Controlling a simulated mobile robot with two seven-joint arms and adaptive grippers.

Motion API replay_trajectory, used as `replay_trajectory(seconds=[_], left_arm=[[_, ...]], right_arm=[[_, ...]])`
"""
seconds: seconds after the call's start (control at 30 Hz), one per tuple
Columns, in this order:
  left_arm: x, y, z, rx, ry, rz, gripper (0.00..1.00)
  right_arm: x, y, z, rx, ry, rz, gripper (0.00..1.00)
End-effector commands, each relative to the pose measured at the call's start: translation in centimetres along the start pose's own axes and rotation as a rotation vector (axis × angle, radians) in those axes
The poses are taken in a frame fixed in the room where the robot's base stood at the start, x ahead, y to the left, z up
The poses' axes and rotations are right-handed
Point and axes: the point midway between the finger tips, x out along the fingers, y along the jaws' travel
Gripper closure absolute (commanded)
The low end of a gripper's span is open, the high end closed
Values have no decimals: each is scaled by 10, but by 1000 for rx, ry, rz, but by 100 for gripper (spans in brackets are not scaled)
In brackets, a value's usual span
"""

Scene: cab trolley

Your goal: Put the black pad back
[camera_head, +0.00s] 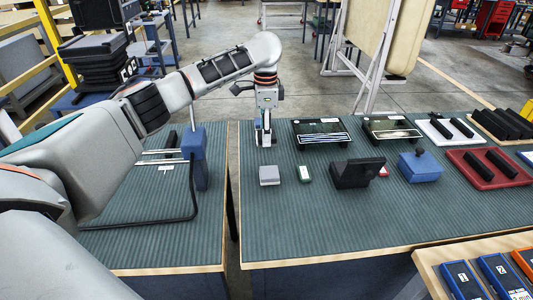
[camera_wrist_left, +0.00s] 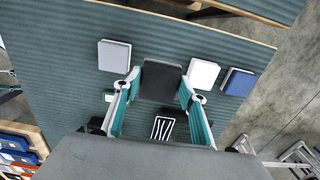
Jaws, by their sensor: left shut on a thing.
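The black pad (camera_wrist_left: 161,82) is held between the two fingers of my left gripper (camera_wrist_left: 160,78). In the head view my left gripper (camera_head: 264,140) points straight down, low over the green ribbed table; the pad is not clear there. In the left wrist view the pad lies between a grey pad (camera_wrist_left: 114,55) and a white pad (camera_wrist_left: 203,75), with a blue pad (camera_wrist_left: 237,82) beyond the white one. The grey pad also shows in the head view (camera_head: 269,175). I cannot tell whether the black pad touches the table.
A small green-and-white item (camera_head: 304,173), a black angled box (camera_head: 358,172) and a blue block with a knob (camera_head: 420,166) stand to the right. Two dark trays (camera_head: 320,131) (camera_head: 391,128) lie behind. The front of the table (camera_head: 300,225) is clear.

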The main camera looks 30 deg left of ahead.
Motion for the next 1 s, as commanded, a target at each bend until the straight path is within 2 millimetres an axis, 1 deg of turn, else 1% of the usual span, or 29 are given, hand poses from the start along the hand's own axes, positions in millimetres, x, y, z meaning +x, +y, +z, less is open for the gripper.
replay_trajectory(seconds=[0.03,0.2,0.27,0.37,0.5,0.57,0.63,0.8,0.97,1.0], left_arm=[[8,0,0,0,-1,1,82],[15,0,0,0,0,-1,82],[20,0,0,-1,0,0,82],[35,0,1,-1,-2,2,82],[61,0,1,0,-3,3,82],[69,0,1,0,-3,2,82],[72,0,0,-1,-1,1,82],[69,0,0,-1,0,-2,82],[70,0,0,-1,0,-1,82],[71,0,0,-1,0,-1,57]], right_arm=[[2,1,2,-3,-1,2,60],[2,5,-8,-8,16,9,60],[3,5,-8,-9,18,10,60],[5,5,-3,-11,15,10,60],[9,5,5,-18,10,13,60],[10,7,5,-22,11,16,60],[12,9,3,-25,15,20,60],[13,13,-5,-28,27,25,60],[12,13,-8,-27,31,25,60],[12,12,-8,-26,30,24,60]])
